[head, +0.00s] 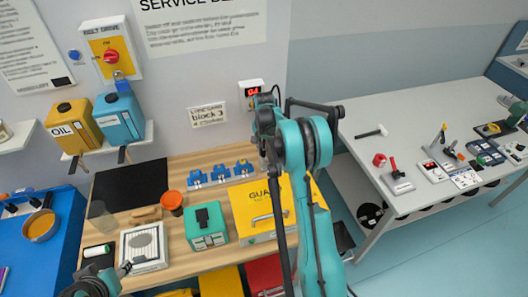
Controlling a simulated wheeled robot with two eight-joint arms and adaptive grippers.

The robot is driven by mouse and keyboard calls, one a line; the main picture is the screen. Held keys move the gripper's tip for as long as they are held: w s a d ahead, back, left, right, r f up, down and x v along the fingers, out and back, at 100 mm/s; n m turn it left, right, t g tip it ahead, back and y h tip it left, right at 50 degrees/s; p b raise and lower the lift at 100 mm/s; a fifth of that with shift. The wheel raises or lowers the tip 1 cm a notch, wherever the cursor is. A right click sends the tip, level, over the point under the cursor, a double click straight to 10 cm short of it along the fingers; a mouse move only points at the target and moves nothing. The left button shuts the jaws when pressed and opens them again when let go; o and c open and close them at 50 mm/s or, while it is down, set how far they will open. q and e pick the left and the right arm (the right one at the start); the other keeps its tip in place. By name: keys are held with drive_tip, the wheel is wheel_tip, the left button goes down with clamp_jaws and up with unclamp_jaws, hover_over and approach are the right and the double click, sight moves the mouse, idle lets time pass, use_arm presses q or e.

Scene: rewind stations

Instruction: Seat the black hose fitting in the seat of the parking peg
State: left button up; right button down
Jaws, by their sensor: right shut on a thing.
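My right gripper (266,128) is up in front of the wall, left of my teal arm's bend and above the yellow guard box. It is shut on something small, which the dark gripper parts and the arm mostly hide. I cannot tell for sure that this is the black hose fitting. I cannot pick out the parking peg or its seat. My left gripper (123,269) is low at the bottom left, beside the white framed box. It is small and partly out of view, so its fingers cannot be read.
A grey table (400,120) stands right.

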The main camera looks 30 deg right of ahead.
drive_tip(key=c, duration=1.3)
unclamp_jaws()
drive_tip(key=shift+f, duration=0.1)
